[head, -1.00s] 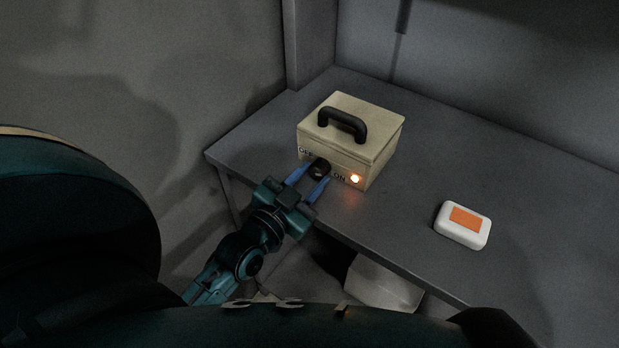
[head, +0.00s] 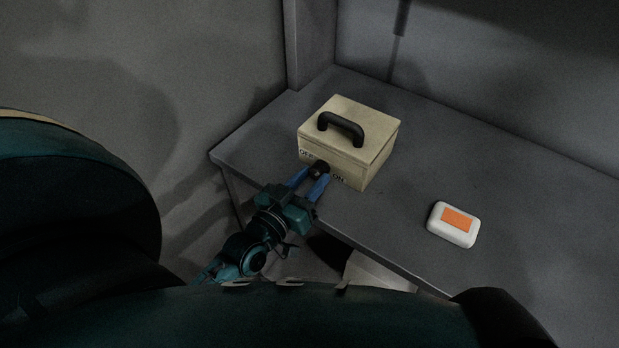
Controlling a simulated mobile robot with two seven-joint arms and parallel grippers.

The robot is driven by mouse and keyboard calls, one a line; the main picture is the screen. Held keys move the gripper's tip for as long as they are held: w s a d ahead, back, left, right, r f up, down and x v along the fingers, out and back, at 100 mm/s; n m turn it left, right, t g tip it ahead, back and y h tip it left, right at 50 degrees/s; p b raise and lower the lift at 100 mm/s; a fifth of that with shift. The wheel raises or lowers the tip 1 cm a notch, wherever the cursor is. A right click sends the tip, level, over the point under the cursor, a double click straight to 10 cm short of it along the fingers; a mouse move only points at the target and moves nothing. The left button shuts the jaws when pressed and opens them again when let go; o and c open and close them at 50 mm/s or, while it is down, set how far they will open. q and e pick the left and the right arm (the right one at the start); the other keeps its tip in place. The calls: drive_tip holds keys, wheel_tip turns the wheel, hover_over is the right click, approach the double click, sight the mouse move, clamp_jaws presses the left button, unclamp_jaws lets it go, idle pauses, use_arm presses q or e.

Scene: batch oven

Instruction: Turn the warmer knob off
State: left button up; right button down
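The warmer is a cream box (head: 372,157) with a black top handle (head: 342,128), standing on the grey table. Its dark knob (head: 320,166) is on the front face, between the OFF and ON labels. The lamp by ON shows no glow. My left gripper (head: 316,174) reaches the front face with its blue fingers on either side of the knob and appears shut on it. The fingers partly hide the knob and the OFF label, so its exact pointing is hard to read. My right gripper is not in view.
A white case with an orange top patch (head: 458,220) lies on the table (head: 510,185) to the right. The table's front edge runs below the warmer. The tabletop between warmer and case is clear. A pale object (head: 372,272) sits below the table edge.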

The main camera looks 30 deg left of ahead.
use_arm(q)
drive_tip(key=shift+o, duration=0.5)
drive_tip(key=shift+s, duration=0.1)
drive_tip(key=shift+s+f, duration=0.1)
drive_tip(key=shift+s, duration=0.25)
drive_tip(key=s+a+b, duration=0.1)
drive_tip(key=s+b, duration=0.1)
drive_tip(key=s, duration=1)
drive_tip(key=shift+s, duration=0.15)
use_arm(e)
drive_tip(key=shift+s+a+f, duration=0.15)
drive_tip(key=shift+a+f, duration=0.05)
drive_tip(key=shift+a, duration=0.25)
use_arm(q)
drive_tip(key=shift+o, duration=0.2)
